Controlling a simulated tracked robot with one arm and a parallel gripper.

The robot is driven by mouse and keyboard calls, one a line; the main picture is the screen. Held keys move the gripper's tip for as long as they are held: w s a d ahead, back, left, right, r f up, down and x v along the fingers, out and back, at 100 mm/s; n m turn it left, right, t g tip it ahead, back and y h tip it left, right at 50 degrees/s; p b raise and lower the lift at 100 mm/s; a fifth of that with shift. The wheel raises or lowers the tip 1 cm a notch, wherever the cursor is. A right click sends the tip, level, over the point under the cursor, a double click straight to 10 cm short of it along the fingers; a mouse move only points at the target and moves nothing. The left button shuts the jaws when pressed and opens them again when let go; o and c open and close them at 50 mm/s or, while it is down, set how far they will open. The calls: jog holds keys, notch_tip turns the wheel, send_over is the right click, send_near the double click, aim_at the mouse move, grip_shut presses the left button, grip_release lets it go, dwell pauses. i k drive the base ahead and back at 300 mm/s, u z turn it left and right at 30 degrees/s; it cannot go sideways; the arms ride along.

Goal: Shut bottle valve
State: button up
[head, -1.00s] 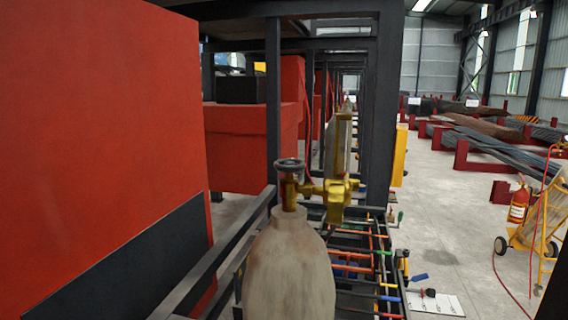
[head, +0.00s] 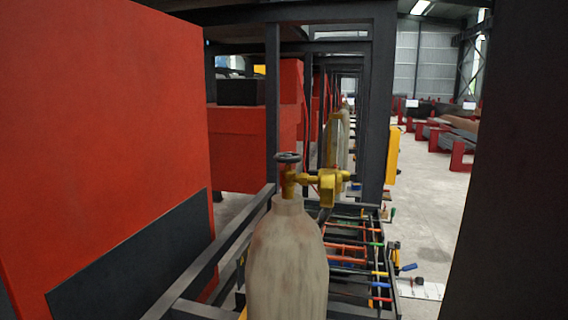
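A worn pale gas bottle (head: 287,262) stands upright in the lower middle of the head view. On its top is a brass valve with a dark round handwheel (head: 288,157). A yellow brass regulator (head: 328,186) sticks out from the valve to the right. The bottle's lower part is cut off by the picture's bottom edge. My gripper is not in view, and nothing is seen touching the handwheel. Whether the valve is open or shut cannot be told.
A large red panel (head: 110,140) fills the left. A dark rail (head: 215,262) runs beside the bottle. A rack with coloured bars (head: 350,255) lies to the right. A dark surface (head: 515,170) blocks the right edge. Clear floor (head: 425,205) shows between.

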aim_at(289, 158)
jog(key=u, duration=0.05)
jog(key=k, duration=0.25)
jog(key=u, duration=2.25)
jog(key=i, duration=0.75)
jog(key=z, duration=1.95)
jog(key=i, duration=1)
jog(key=u, duration=0.1)
